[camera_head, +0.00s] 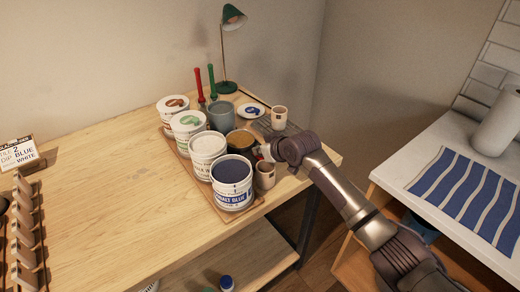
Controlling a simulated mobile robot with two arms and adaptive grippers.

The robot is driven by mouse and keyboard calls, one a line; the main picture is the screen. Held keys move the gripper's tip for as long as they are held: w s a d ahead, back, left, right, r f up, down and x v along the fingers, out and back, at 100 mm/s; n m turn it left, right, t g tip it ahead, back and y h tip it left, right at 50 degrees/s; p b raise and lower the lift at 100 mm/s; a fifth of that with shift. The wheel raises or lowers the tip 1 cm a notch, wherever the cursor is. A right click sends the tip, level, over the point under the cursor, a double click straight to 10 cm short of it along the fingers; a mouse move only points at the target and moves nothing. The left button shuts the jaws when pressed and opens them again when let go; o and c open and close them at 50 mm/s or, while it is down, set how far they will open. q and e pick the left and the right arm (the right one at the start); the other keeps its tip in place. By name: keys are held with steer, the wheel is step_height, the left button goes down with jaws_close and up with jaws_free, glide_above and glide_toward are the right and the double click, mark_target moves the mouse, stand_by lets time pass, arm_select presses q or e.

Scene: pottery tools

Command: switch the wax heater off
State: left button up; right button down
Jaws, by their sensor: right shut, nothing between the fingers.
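The wax heater (240,142) appears to be the dark round pot with amber contents, near the right end of the wooden table, behind the front buckets. Its switch cannot be made out. My right gripper (264,152) comes in from the right, shut and empty, close beside the pot's right side. Whether it touches the pot cannot be told. My left gripper is not in view.
Several glaze buckets stand in a row, the blue one (232,183) nearest. A small brown cup (265,175) stands just below my right gripper, and a pale cup (279,117) behind it. A green lamp (233,15) stands at the back. The table's left part is mostly clear.

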steer(key=shift+w+a+f, duration=0.1)
steer(key=shift+w+a+b, duration=0.35)
steer(key=shift+w+a, duration=0.05)
steer(key=shift+w, duration=0.2)
steer(key=shift+s+r, duration=0.1)
steer(key=shift+r, duration=0.15)
steer(key=r+p, duration=0.4)
steer(key=shift+w, duration=0.2)
steer(key=shift+r, duration=0.35)
steer(key=w+a+r+b+v, duration=0.1)
steer(key=v, duration=0.8)
steer(key=shift+r+b, duration=0.3)
steer(key=shift+s+d, duration=0.15)
